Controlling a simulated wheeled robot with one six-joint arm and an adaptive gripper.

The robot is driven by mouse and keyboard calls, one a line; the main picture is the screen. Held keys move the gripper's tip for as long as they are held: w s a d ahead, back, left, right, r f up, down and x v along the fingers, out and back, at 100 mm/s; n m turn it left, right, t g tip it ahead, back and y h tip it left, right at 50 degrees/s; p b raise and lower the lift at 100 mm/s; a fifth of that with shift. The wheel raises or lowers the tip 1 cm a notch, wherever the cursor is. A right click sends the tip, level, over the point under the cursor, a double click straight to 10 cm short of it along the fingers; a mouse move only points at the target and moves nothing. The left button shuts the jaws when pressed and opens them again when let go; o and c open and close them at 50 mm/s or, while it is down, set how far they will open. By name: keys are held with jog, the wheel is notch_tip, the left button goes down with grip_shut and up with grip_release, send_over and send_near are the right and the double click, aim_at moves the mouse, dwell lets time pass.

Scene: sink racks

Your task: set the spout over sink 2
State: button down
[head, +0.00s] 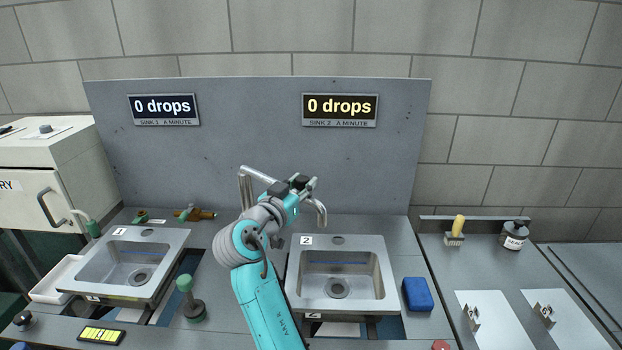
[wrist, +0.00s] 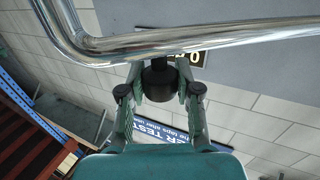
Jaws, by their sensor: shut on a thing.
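The spout (head: 255,173) is a bent chrome tube, with one end turned down at the left and the other hooked down at the right. My gripper (head: 297,188) is at the tube's middle, shut on the spout. In the wrist view the chrome tube (wrist: 190,42) runs across the top, and my gripper (wrist: 160,88) closes on a dark round piece under it. Sink 2 (head: 302,290) is a steel basin with a "2" label. The spout's right end hangs above its back left side. My arm hides part of the spout and of the bench.
Sink 1 (head: 172,250) is at the left, with brass fittings (head: 195,213) behind it. A blue block (head: 418,294) lies right of sink 2. The grey back panel (head: 250,120) carries two displays, both reading 0 drops.

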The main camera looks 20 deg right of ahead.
jog(key=shift+s+a+m+g+h, duration=0.5)
jog(key=shift+a+g+h, duration=0.1)
jog(key=shift+a, duration=0.25)
jog(key=c, duration=0.8)
grip_release()
jog(key=v, duration=1.2)
jog(key=shift+s, duration=0.15)
